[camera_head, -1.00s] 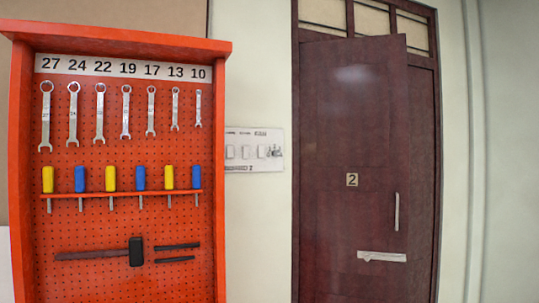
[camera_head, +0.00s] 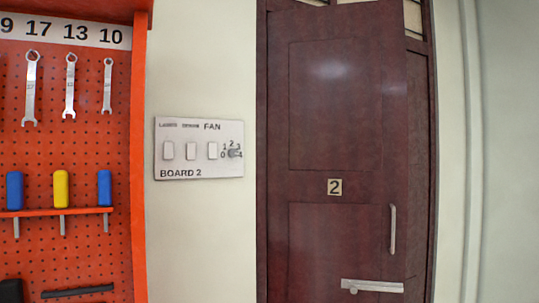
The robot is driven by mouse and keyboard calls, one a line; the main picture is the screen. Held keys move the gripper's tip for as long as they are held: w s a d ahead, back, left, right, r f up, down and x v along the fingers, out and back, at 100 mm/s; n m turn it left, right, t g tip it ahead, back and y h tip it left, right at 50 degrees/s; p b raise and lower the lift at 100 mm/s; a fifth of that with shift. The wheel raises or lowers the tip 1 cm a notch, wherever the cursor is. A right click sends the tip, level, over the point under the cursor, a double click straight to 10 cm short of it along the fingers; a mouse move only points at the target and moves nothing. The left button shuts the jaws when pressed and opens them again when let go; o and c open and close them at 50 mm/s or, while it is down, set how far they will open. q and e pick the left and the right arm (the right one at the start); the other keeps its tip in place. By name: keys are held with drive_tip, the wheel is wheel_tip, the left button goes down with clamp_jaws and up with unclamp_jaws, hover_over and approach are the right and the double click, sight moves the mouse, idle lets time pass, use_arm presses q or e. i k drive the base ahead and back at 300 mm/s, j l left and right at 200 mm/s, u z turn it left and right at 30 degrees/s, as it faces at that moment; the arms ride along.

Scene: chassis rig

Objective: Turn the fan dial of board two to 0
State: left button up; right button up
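Board two (camera_head: 200,172) is a white panel on the pale wall between the orange tool board and the door. It is marked "BOARD 2" along its bottom. Three white switches sit in a row on it. The fan dial (camera_head: 234,153) is a small grey knob at the panel's right end, under the word "FAN", with the numbers 0 to 4 around it. I cannot clearly tell which number the dial points to. Neither of my grippers shows in the head view.
An orange tool board (camera_head: 138,150) with wrenches and screwdrivers stands out on the left, its side edge close to the panel. Bare wall surrounds the panel.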

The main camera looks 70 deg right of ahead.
sight(234, 153)
drive_tip(key=l+z, duration=0.45)
drive_tip(key=l, duration=0.2)
drive_tip(key=l+z, duration=0.1)
drive_tip(key=z, duration=0.35)
drive_tip(key=i+l+z, duration=0.1)
drive_tip(key=z, duration=0.35)
drive_tip(key=l+z, duration=0.1)
drive_tip(key=z, duration=0.4)
drive_tip(key=i+z, duration=0.1)
drive_tip(key=z, duration=0.35)
drive_tip(key=i+z, duration=0.1)
drive_tip(key=z, duration=0.35)
